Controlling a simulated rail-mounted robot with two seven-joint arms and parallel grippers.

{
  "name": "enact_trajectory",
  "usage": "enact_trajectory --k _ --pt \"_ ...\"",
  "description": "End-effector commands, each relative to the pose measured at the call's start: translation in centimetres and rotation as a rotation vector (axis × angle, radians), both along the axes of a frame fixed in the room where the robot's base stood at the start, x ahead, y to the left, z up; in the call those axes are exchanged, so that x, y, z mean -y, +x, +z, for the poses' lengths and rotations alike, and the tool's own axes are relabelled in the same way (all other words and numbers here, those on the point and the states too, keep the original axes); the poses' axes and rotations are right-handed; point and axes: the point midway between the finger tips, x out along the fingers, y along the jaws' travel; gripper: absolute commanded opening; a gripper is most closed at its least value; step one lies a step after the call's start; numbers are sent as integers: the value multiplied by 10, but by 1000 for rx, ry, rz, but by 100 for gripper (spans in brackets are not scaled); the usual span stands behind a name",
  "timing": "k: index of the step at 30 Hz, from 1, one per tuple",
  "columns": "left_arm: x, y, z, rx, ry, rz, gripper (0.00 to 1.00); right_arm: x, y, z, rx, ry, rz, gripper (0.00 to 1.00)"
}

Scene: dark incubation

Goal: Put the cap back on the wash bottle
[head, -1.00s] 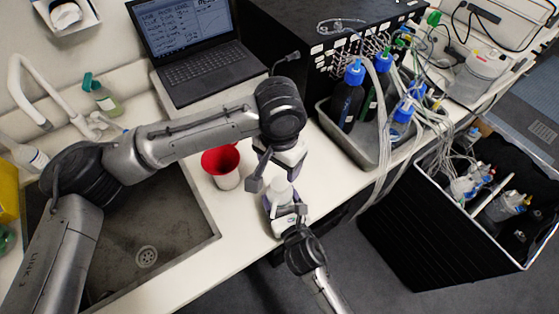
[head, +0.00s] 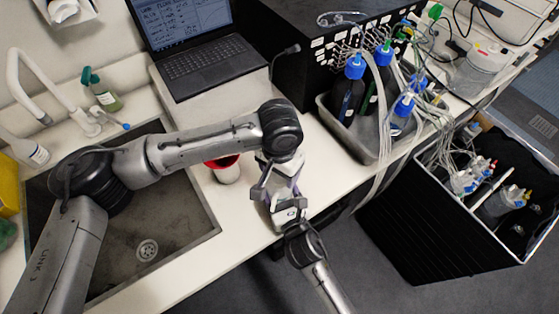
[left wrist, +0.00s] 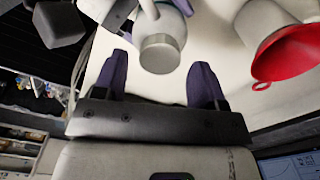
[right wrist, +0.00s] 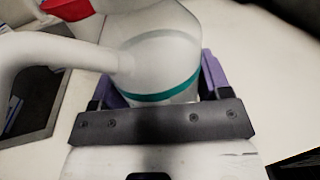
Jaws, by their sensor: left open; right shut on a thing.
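The wash bottle (right wrist: 160,60) is translucent white with a teal band and a side spout on the left in the right wrist view. My right gripper (right wrist: 155,95) is shut on it and holds it upright at the counter's front edge; its top is cut off there. In the left wrist view, a round grey piece that looks like the cap (left wrist: 162,55) is on top of the bottle's neck. My left gripper (left wrist: 162,85) is open above it, one purple finger on each side, apart from it. In the head view the left gripper (head: 280,188) hides most of the bottle.
A red funnel (left wrist: 290,60) sits in a white container left of the bottle in the head view. The sink (head: 180,235) is further left. A metal tray (head: 358,145) of blue-capped bottles and tubing stands right. A laptop (head: 200,70) is behind.

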Motion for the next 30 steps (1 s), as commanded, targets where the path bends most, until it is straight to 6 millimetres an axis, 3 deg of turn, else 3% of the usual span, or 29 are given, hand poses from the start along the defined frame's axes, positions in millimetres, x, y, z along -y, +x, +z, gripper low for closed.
enact_trajectory --k 7,18,30 --pt "0 0 -17 0 0 1 65 0 0 0 -1 0 0 4" --pt "0 0 -19 1 -1 0 65 0 0 0 0 0 0 4" --pt "0 0 -19 1 -1 0 27 0 0 0 0 0 0 4"
